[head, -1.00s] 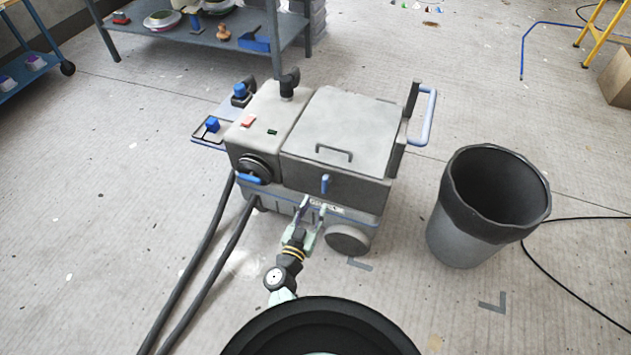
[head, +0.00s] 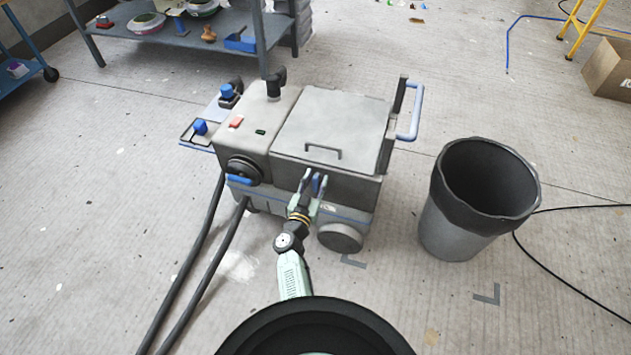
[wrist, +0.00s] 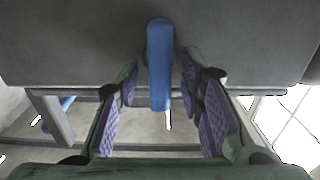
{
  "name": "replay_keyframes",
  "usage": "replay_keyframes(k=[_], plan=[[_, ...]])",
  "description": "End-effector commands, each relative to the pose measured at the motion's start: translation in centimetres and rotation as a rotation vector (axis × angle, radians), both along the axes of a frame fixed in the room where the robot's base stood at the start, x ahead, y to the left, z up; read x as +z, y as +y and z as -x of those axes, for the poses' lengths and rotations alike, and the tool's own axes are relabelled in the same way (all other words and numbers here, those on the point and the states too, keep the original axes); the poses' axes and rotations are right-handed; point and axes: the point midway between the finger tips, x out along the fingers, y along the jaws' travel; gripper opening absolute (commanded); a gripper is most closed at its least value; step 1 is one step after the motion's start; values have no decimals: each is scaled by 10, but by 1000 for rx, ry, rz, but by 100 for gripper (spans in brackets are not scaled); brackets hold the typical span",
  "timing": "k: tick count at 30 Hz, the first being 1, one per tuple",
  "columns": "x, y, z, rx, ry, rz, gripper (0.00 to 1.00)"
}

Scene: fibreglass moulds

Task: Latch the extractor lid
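The grey extractor (head: 262,125) stands on the floor in the middle of the head view. Its lid (head: 335,118) lies flat and looks closed, with a dark handle near the front edge. The blue latch (wrist: 159,62) hangs upright on the extractor's front face; in the head view the latch (head: 316,183) is partly hidden by my fingers. My gripper (head: 313,182) is at the front face with its fingers open. In the wrist view the purple finger pads (wrist: 160,92) stand on either side of the latch, with a gap on both sides.
A black-lined bin (head: 470,205) stands to the right of the extractor. Two dark hoses (head: 205,255) run from its front left across the floor. A blue workbench (head: 180,40) is behind. A black cable lies at the far right. The floor in front is mostly clear.

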Motion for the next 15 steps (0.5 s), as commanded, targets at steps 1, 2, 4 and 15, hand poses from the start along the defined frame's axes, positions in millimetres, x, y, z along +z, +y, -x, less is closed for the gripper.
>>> replay_keyframes(k=[1,2,4,15], plan=[[0,0,0,0,0,0,35],[0,0,0,0,0,0,33],[0,0,0,0,0,0,28],[0,0,0,0,0,0,4]])
